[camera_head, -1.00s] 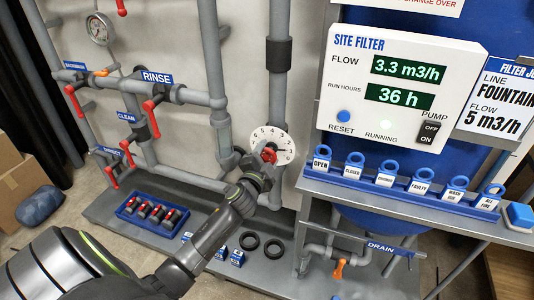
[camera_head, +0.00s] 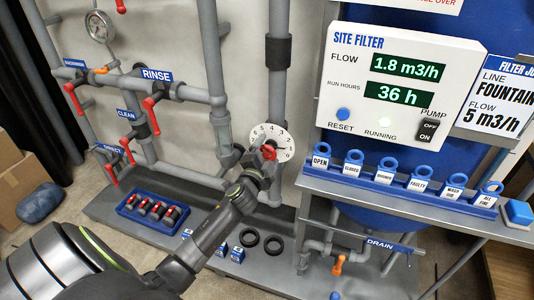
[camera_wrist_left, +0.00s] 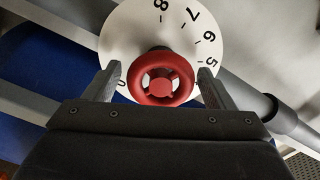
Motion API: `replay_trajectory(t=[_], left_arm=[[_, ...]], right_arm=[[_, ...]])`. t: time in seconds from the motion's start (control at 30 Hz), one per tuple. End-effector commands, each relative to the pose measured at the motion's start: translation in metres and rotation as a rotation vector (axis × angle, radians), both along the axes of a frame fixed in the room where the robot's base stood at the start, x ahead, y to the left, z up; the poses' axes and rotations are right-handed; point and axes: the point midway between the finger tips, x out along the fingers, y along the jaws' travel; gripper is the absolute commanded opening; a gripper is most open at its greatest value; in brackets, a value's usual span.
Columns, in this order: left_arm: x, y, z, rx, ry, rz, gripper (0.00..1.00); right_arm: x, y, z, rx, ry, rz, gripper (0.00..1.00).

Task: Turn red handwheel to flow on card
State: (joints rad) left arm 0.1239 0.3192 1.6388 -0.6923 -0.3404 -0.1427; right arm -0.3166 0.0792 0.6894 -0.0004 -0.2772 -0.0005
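The red handwheel (camera_head: 268,153) sits at the centre of a white numbered dial (camera_head: 259,136) on the vertical grey pipe. My left gripper (camera_head: 263,164) is at the handwheel. In the left wrist view the red handwheel (camera_wrist_left: 161,77) lies between the two fingers (camera_wrist_left: 160,82), with a small gap showing on each side, so the gripper looks open around it. The filter panel (camera_head: 345,90) reads FLOW 1.8 m3/h. The card (camera_head: 490,105) at the right reads LINE FOUNTAIN, cut off at the edge, and FLOW 5 m3/h. My right gripper is not in view.
Red-handled valves stand on pipes at left near the RINSE sign (camera_head: 156,75). A blue tray (camera_head: 127,212) of parts and black rings (camera_head: 273,245) lie on the low bench. A shelf (camera_head: 400,197) with blue labelled tags is right of the handwheel.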

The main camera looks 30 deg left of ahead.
Motion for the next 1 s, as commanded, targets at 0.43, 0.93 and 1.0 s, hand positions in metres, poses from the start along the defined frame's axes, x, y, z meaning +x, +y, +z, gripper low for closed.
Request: replay_trajectory(t=[0.43,0.93,1.0], left_arm=[[-0.023,-0.005,-0.001,-0.001,0.001,0.0,0.77],[-0.129,-0.031,-0.002,-0.003,0.002,0.001,0.77],[-0.14,-0.033,-0.001,-0.002,0.001,0.001,0.77]], right_arm=[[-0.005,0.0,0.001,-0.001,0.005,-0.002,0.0],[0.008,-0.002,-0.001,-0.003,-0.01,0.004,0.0],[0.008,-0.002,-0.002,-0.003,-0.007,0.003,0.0]])
